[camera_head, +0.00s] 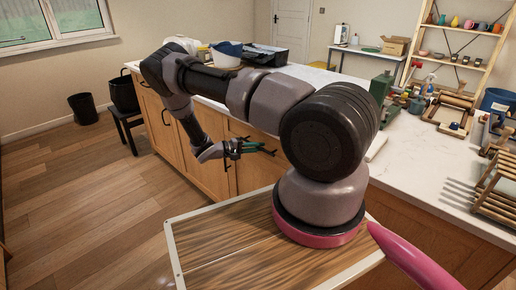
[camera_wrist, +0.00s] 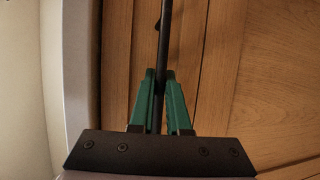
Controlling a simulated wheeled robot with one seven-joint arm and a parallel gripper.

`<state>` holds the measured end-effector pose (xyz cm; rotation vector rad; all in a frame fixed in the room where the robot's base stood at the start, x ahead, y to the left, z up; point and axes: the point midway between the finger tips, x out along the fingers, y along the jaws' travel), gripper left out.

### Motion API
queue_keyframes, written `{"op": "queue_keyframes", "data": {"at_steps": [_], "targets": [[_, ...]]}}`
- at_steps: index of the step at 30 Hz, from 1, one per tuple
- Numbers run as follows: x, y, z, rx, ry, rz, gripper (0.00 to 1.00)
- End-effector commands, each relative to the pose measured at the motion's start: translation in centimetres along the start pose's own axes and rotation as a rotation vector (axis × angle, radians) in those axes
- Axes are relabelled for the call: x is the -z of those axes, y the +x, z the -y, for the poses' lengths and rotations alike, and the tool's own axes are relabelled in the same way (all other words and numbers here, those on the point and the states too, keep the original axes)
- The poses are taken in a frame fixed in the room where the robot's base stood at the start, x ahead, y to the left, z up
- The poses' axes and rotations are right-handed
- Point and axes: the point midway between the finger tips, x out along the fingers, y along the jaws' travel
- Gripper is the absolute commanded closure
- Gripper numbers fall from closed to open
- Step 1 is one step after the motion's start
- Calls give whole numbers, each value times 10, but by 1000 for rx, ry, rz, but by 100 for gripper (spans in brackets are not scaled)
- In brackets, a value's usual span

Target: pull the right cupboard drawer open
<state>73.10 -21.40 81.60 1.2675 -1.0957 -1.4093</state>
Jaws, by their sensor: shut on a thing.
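The wooden cupboard (camera_head: 190,155) runs below the white worktop, with dark bar handles on its front. My gripper (camera_head: 238,148) is at the upper part of this front, partly seen beside my arm. In the wrist view, the green fingers of my gripper (camera_wrist: 160,78) are closed on a dark bar handle (camera_wrist: 163,42), one finger on each side. The wooden drawer front (camera_wrist: 185,75) lies behind the handle. My arm hides much of the right cupboard front in the head view, and I cannot tell whether the drawer stands out.
The white worktop (camera_head: 420,150) carries a wooden rack (camera_head: 495,175), a green device (camera_head: 382,87) and a bowl (camera_head: 227,54). A black stool (camera_head: 127,120) and a dark bin (camera_head: 83,108) stand at the left. The wooden floor (camera_head: 80,195) before the cupboard's left part is clear.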

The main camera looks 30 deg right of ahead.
Motion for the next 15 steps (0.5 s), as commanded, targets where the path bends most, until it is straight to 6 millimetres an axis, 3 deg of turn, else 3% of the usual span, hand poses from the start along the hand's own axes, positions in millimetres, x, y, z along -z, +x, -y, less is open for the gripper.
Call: {"op": "queue_keyframes", "data": {"at_steps": [8, 15], "targets": [[-11, -29, 7, 2, -1, -4, 100], [-33, -83, 18, 2, -2, -7, 100]]}}
